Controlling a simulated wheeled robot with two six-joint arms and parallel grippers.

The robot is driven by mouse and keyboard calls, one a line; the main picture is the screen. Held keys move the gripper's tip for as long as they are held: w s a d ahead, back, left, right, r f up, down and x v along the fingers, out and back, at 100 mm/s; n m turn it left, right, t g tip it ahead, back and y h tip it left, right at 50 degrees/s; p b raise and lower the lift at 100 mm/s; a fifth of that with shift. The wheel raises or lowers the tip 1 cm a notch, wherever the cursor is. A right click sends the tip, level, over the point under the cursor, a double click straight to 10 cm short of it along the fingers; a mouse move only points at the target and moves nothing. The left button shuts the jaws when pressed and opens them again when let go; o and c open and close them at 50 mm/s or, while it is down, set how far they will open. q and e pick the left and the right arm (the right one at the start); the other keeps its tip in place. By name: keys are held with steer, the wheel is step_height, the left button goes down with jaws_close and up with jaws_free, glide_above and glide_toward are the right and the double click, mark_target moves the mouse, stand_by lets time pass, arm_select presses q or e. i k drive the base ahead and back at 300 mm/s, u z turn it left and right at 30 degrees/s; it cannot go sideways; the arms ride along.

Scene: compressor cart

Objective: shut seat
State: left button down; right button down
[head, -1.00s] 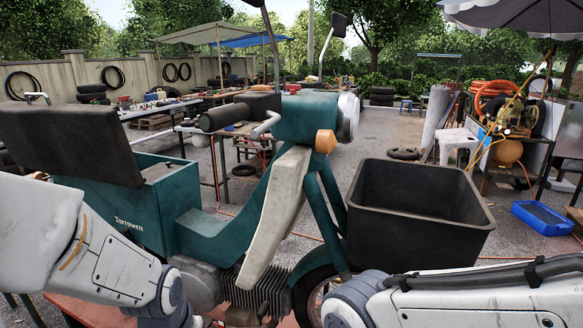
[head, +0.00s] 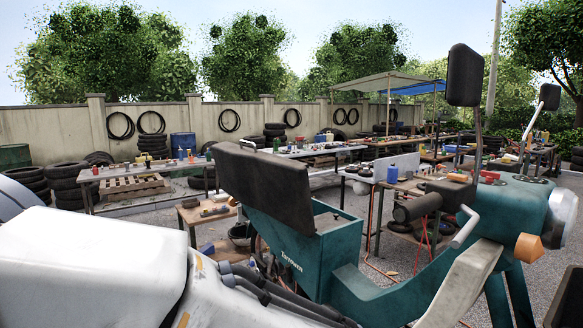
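The black seat (head: 272,187) of the teal scooter stands tilted up, open, over the teal seat box (head: 310,252) near the middle of the head view. The box's top opening shows to the right of the seat's lower edge. My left arm crosses the lower left of the view, in front of the scooter's lower body. Its gripper is out of view. My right arm and gripper are also out of view.
The scooter's handlebar grip (head: 417,207) and mirrors (head: 464,75) rise on the right. Behind it stand a long workbench (head: 140,170), a wooden table (head: 206,213) and several stacked tyres (head: 68,184). A concrete wall (head: 60,130) closes off the back.

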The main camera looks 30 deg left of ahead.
mark_target(278, 187)
steer(key=u, duration=1.75)
steer(key=i, duration=0.5)
steer(key=u, duration=1.05)
steer(key=i, duration=1.3)
steer(key=z, duration=0.75)
steer(key=i, duration=0.5)
steer(key=z, duration=0.6)
